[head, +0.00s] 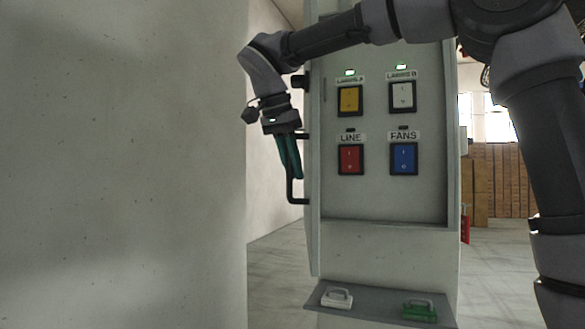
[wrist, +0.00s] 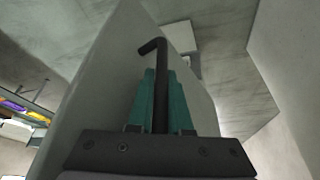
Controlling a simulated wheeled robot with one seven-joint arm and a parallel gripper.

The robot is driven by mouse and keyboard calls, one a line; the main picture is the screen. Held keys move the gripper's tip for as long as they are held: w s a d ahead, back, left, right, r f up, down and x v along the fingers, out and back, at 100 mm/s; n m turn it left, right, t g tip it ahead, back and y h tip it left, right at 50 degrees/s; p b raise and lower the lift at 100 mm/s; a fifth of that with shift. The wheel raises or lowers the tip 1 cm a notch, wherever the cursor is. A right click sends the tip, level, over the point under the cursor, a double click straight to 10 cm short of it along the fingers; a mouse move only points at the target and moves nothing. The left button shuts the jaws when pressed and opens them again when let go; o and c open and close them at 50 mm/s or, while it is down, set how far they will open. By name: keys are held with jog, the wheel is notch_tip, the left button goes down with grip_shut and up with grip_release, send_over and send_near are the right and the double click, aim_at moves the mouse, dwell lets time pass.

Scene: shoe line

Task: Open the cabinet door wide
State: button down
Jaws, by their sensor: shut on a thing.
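The grey cabinet (head: 380,250) stands in the middle of the head view. Its door (head: 313,215) is swung out on the left side and shows nearly edge-on, so the switch panel is exposed. The door also fills the middle of the wrist view (wrist: 98,95). A black bar handle (head: 291,192) is on the door's left, outer face. My gripper (head: 296,176) points down at this handle. In the wrist view, the teal fingers of my gripper (wrist: 160,85) are shut on the handle (wrist: 158,48), one on each side.
Inside are yellow (head: 350,100), white (head: 402,97), red (head: 350,159) and blue (head: 403,158) switches.

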jog(key=c, duration=1.1)
grip_release()
jog(key=shift+r, duration=0.1)
jog(key=v, duration=1)
jog(key=shift+s+r, duration=0.1)
jog(key=shift+r, duration=0.2)
grip_shut()
